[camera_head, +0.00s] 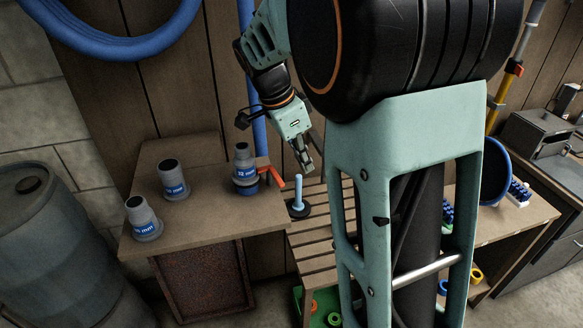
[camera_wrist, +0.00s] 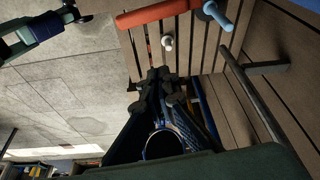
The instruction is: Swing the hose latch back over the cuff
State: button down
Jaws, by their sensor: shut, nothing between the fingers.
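The orange-red latch (camera_head: 271,176) sticks out to the right from the grey cuff with a blue band (camera_head: 244,166), at the right end of the wooden bench top. In the wrist view the latch (camera_wrist: 158,13) runs across the top as a long red bar. My gripper (camera_head: 307,167) is shut and empty. It points down, right of the latch and close to a light blue peg, with a gap to the latch. The wrist view shows its dark fingertips (camera_wrist: 163,78) together, below the red bar. The cuff is not clear in the wrist view.
The light blue peg (camera_head: 298,193) stands on a dark round base on the slatted bench (camera_head: 318,225). Two more grey cuffs (camera_head: 173,178) (camera_head: 142,217) stand left on the bench top (camera_head: 208,221). A blue hose (camera_head: 254,110) hangs behind. A barrel (camera_head: 50,235) stands far left.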

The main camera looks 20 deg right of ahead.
jog(key=v, duration=0.9)
jog(key=shift+a+r, duration=0.2)
jog(key=shift+a, duration=0.2)
